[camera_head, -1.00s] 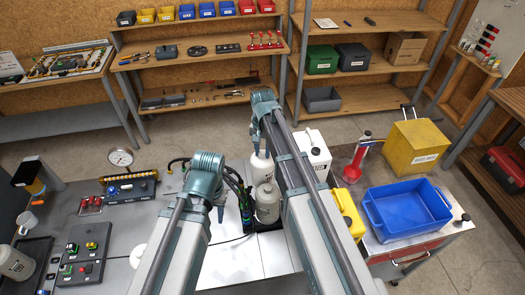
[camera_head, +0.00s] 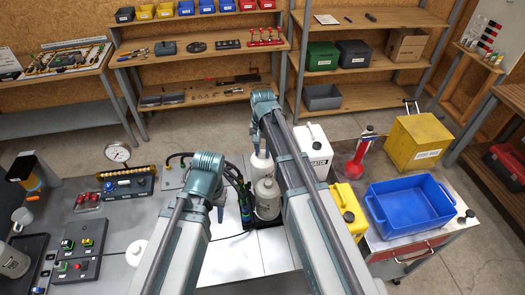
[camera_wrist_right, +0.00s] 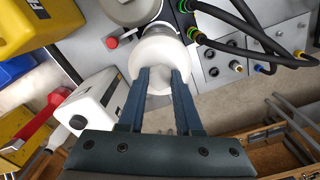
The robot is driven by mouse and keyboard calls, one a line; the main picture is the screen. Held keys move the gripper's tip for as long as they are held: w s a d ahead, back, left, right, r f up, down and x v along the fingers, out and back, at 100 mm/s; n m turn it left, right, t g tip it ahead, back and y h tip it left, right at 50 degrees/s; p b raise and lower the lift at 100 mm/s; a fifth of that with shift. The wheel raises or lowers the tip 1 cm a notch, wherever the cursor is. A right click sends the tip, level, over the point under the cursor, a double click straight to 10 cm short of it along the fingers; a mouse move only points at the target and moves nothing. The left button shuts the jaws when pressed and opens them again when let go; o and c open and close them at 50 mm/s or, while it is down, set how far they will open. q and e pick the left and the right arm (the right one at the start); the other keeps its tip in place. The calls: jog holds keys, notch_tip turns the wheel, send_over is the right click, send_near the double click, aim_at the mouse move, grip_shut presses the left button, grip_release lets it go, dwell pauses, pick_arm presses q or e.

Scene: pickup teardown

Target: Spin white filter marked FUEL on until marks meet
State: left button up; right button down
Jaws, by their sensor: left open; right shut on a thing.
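A white filter (camera_wrist_right: 160,52) is between the two blue fingers of my right gripper (camera_wrist_right: 161,80) in the right wrist view. The gripper is shut on it, and its far end is near a grey fitting. In the head view a white rounded body (camera_head: 262,168) shows beside my right arm, partly hidden; my right fingers are hidden there. A grey-white canister (camera_head: 267,198) stands just below it. My left gripper (camera_head: 220,210) hangs left of the canister, apart from it, open and empty. I cannot read the FUEL lettering or see alignment marks.
Black hoses (camera_wrist_right: 245,40) run close to the filter. A white jug (camera_head: 314,150), yellow can (camera_head: 348,212), red funnel (camera_head: 360,155) and blue bin (camera_head: 408,208) stand to the right. A gauge (camera_head: 118,152) and switch panels (camera_head: 80,248) lie left. The pale plate (camera_head: 235,255) between my arms is clear.

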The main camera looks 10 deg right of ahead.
aim_at(262, 158)
jog(key=shift+f, duration=0.15)
jog(key=shift+f+b, duration=0.75)
jog(key=shift+b, duration=0.15)
jog(key=shift+f+b, duration=1.05)
jog(key=c, duration=0.9)
grip_release()
jog(key=shift+o, duration=0.2)
jog(key=shift+f, duration=0.2)
jog(key=shift+s+a+f+b, duration=0.1)
jog(key=shift+s+f+b, duration=0.1)
jog(key=shift+s+b, duration=0.3)
